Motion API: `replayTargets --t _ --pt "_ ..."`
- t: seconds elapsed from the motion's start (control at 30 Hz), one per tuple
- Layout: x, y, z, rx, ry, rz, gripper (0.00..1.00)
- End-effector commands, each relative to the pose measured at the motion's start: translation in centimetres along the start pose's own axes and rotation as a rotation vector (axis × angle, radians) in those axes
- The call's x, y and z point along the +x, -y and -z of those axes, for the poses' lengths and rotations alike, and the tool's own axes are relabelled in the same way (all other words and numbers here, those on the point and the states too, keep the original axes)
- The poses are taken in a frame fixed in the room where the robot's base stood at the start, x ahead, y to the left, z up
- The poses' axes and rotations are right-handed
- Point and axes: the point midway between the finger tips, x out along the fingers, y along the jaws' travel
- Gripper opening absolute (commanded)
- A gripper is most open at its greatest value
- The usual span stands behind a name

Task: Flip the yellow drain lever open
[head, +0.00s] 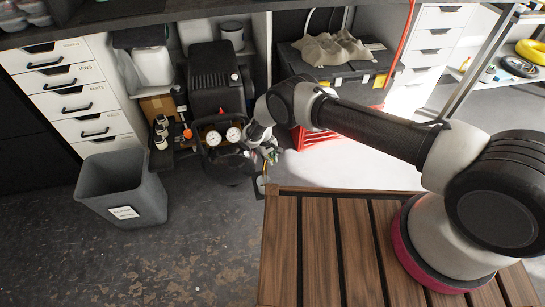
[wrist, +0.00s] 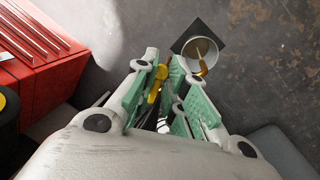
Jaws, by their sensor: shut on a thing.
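The yellow drain lever (wrist: 155,92) shows in the wrist view between the green-padded fingers of my gripper (wrist: 161,72), which is shut on it. The lever slants a little from upper right to lower left in that picture. Its valve body is mostly hidden by the fingers. In the head view my gripper (head: 268,152) is beside the lower right of the dark air compressor (head: 208,80) with two round gauges.
A pale round cup (wrist: 201,47) on a black square plate lies on the floor beyond the fingertips. A red toolbox (wrist: 42,62) stands at left in the wrist view. A grey bin (head: 122,190) stands left of the compressor, and a slatted wooden bench (head: 322,250) is at front.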

Motion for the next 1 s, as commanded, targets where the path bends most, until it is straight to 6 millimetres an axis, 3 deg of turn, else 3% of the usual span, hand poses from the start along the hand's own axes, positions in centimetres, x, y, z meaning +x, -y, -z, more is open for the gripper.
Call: replayTargets --t 0.3,0.83,0.87,0.9,1.0 --pt "-0.24 0.58 0.38 0.115 0.016 0.001 0.00" --pt "-0.29 0.64 0.45 0.138 0.020 0.001 0.00" --pt "-0.29 0.63 0.46 0.138 0.020 0.001 0.15" --pt "-0.30 0.63 0.46 0.138 0.020 0.001 0.22" --pt "-0.27 0.63 0.39 0.137 0.021 0.001 0.31"
